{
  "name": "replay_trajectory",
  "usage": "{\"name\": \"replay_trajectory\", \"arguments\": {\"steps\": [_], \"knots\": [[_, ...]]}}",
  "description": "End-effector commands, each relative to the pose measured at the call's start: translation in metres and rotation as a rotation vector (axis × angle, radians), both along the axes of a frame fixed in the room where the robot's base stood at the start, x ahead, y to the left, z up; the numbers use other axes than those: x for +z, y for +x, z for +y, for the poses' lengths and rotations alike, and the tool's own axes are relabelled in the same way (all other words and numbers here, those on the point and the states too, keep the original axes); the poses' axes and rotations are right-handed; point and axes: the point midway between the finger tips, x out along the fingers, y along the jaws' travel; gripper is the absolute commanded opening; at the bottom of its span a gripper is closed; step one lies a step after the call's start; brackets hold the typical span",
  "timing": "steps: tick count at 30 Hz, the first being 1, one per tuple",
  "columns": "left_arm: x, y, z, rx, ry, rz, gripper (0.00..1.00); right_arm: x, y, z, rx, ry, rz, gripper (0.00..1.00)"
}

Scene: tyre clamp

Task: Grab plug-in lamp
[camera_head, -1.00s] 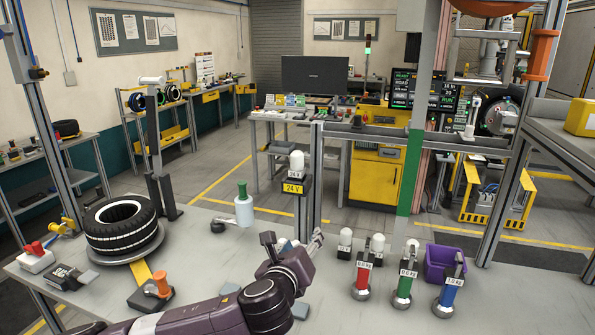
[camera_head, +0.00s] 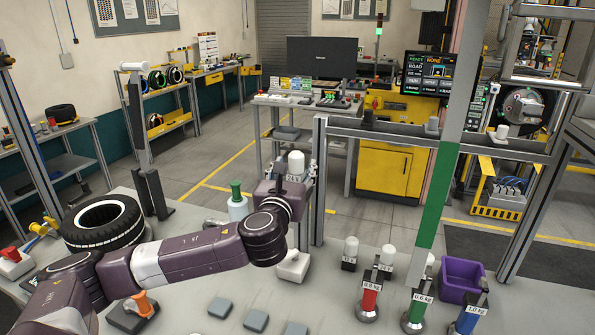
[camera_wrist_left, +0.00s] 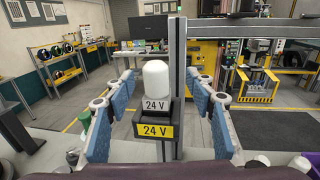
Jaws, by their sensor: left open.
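The plug-in lamp (camera_head: 296,162) is a white, round-topped bulb on a grey base. In the left wrist view the lamp (camera_wrist_left: 157,82) stands upright in a dark holder (camera_wrist_left: 140,128) with a yellow 24 V label, and its own base also reads 24 V. My left gripper (camera_head: 297,179) is at the lamp. In the wrist view its blue-padded fingers (camera_wrist_left: 161,95) are spread, one on each side of the lamp, with gaps showing. In the head view the gripper and wrist hide the holder. My right gripper is not in view.
Similar white lamps (camera_head: 350,249) stand on the table to the right, beside handled weights (camera_head: 370,297) and a purple bin (camera_head: 461,278). A metal post (camera_head: 319,180) rises just behind the lamp. A green-capped bottle (camera_head: 237,205) and a tyre (camera_head: 103,222) are to the left.

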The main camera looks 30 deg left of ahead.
Motion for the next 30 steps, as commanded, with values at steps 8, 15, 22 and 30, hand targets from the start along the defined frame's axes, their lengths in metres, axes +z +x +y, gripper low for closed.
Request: {"name": "replay_trajectory", "arguments": {"steps": [8,15,22,30], "knots": [[0.001,0.021,0.013,0.001,-0.001,0.002,0.50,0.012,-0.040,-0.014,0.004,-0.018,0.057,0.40],[-0.001,0.046,0.027,0.000,-0.002,-0.001,0.50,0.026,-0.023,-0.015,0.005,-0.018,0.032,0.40],[-0.004,0.055,0.031,-0.002,-0.001,0.001,0.50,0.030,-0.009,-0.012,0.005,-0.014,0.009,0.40],[-0.004,0.055,0.031,-0.001,-0.001,0.001,0.40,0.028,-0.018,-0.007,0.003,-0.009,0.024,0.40]]}}
